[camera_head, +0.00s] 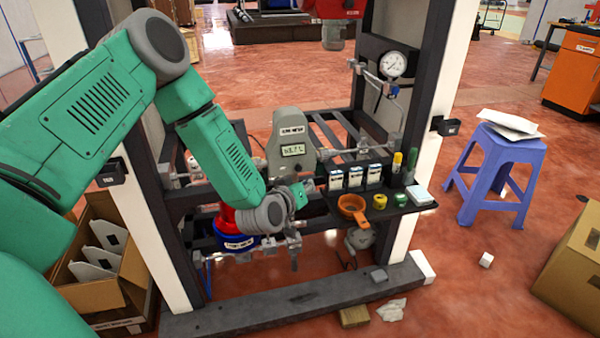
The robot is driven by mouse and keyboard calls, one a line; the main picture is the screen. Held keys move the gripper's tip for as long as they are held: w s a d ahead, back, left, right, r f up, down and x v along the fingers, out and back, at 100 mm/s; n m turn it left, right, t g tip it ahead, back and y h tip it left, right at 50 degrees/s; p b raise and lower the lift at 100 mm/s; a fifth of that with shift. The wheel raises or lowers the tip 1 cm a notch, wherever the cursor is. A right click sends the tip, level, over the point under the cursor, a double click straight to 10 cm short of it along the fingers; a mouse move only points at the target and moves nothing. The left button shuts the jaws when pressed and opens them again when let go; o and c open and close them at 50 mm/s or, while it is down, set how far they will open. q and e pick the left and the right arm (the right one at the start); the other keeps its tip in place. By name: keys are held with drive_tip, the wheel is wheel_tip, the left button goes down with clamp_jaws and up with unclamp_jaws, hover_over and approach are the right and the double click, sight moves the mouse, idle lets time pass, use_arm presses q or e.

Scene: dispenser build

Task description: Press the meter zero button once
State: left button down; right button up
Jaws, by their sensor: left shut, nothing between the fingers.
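The grey meter (283,128) stands upright on the pipework in the middle of the black frame. It has a label at its top and a small lit display (293,150) with digits too small to read surely. My left arm comes in from the left and passes in front of the frame. My right gripper is not in view.
A blue stool (492,170) and cardboard boxes (570,262) stand on the floor.

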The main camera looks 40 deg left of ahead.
sight(298, 167)
use_arm(q)
drive_tip(key=w+a, duration=0.2)
drive_tip(key=a, duration=0.1)
drive_tip(key=shift+w+a+f, duration=0.1)
drive_tip(key=shift+w+a, duration=0.05)
drive_tip(key=shift+w, duration=0.1)
idle(1.4)
drive_tip(key=shift+w+a, duration=0.25)
drive_tip(key=shift+w+a, duration=0.3)
drive_tip(key=shift+a, duration=0.05)
idle(0.7)
idle(0.3)
drive_tip(key=shift+s+d, duration=0.6)
drive_tip(key=shift+d, duration=0.1)
